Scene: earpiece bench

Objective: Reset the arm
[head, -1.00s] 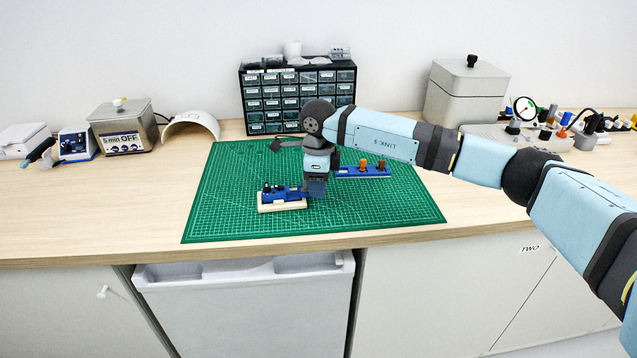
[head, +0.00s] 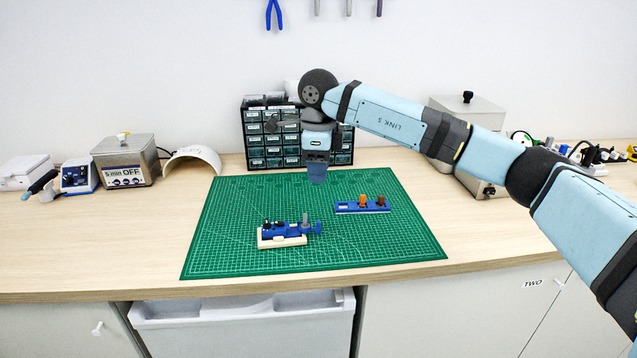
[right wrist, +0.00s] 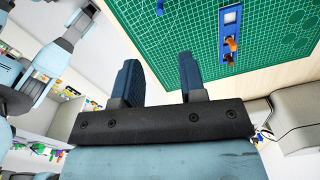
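My right gripper (head: 318,176) hangs above the green cutting mat (head: 225,255), pointing down and clear of the things on it. In the right wrist view its two blue fingers (right wrist: 160,75) stand apart with nothing between them. A blue holder on a cream base (head: 283,233) sits on the mat, with small dark parts and a grey post on top. To its right lies a blue strip (head: 350,207) with an orange and a brown piece standing on it; it also shows in the right wrist view (right wrist: 230,20). My left gripper is not in view.
A drawer cabinet (head: 257,140) stands behind the mat, partly hidden by my right arm. An ultrasonic cleaner (head: 125,160) and a soldering unit (head: 77,175) are at left. A grey box (head: 465,105) is at back right. The mat's front area is bare.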

